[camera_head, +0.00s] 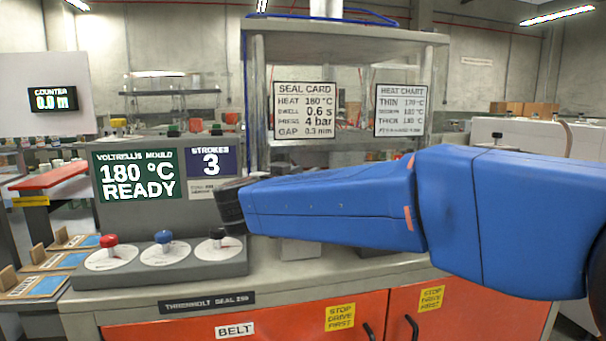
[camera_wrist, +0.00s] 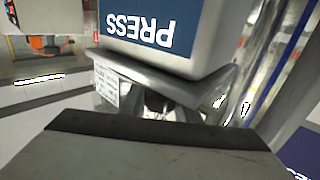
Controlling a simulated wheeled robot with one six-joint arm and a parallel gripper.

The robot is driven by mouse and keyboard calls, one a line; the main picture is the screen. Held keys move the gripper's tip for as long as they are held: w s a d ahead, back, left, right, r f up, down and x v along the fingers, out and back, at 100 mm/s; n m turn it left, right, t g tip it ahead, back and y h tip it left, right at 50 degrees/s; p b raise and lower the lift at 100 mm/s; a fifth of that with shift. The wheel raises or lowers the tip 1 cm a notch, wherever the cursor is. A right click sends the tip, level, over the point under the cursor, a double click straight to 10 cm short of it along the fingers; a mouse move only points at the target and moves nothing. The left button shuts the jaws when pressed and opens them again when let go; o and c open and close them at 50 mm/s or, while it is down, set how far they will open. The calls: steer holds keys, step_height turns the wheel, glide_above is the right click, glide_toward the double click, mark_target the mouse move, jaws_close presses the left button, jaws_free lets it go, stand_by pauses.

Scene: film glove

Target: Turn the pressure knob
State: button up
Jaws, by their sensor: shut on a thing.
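Three knobs stand on white dials on a grey control box (camera_head: 160,272) at the front left of the bench in the head view: a red knob (camera_head: 109,240), a blue knob (camera_head: 164,237) and a black knob (camera_head: 217,233). My gripper (camera_head: 228,212) comes in from the right and reaches the black knob, partly covering it. It is shut on this knob. In the wrist view, a blue label (camera_wrist: 140,35) reading PRESS shows upside down. A dark finger (camera_wrist: 165,130) fills the lower part and hides much of the grip. The knob's pointer setting cannot be read.
Behind the box, a green screen (camera_head: 137,174) reads 180 °C READY and a purple panel (camera_head: 211,161) shows 3 strokes. A seal card (camera_head: 305,110) lists press 4 bar. A glass-sided press frame stands close behind my arm. Orange cabinet doors (camera_head: 200,325) are below.

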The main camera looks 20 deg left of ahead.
stand_by(0.4)
steer(key=o, duration=1)
steer(key=shift+o, duration=0.2)
steer(key=s+a, duration=0.2)
steer(key=s, duration=1.5)
steer(key=shift+s, duration=0.1)
